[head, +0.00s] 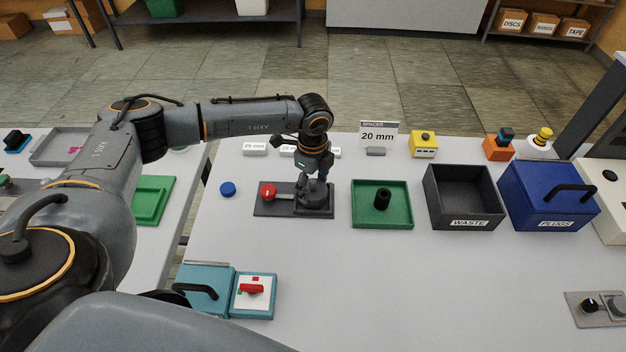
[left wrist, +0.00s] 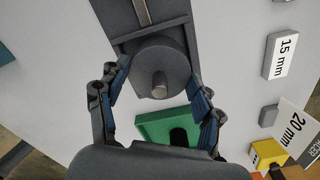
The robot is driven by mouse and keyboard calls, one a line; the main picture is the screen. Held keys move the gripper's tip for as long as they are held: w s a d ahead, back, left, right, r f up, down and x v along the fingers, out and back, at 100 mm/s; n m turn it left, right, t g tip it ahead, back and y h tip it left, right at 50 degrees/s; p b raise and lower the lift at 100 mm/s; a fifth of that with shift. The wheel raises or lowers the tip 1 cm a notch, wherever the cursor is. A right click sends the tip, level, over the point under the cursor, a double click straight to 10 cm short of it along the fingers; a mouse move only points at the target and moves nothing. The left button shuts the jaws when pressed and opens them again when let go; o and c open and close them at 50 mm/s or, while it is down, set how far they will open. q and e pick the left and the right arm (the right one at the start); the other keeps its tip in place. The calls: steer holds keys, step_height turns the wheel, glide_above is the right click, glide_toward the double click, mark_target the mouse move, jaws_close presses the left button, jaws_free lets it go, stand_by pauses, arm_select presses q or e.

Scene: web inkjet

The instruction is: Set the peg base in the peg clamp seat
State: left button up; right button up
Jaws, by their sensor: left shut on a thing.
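My left gripper (head: 316,178) points down over the right part of the dark grey peg clamp (head: 265,209), which has a red knob (head: 267,190) at its left. In the left wrist view, the blue-padded fingers (left wrist: 160,93) stand on either side of the peg base (left wrist: 152,62), a dark grey round disc with a short metal peg in its middle. They are shut on it. The disc overlaps the clamp plate (left wrist: 124,18). The seat under it is hidden, and I cannot tell whether the disc rests fully down. My right gripper is out of view.
A green tray (head: 359,222) with a black cylinder (head: 382,198) stands right of the clamp, then the black waste bin (head: 466,208) and blue plugs box (head: 545,205). A blue cap (head: 228,189) lies to the left. The 20 mm sign (head: 378,134) stands behind. The front table middle is clear.

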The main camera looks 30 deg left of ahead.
mark_target(313, 182)
arm_select(q)
steer(key=o, duration=1.6)
steer(key=shift+f, duration=0.15)
steer(key=shift+r, duration=0.45)
step_height(313, 182, up, 11)
steer(key=b, duration=0.3)
steer(key=shift+f, duration=0.2)
steer(key=shift+r, duration=0.45)
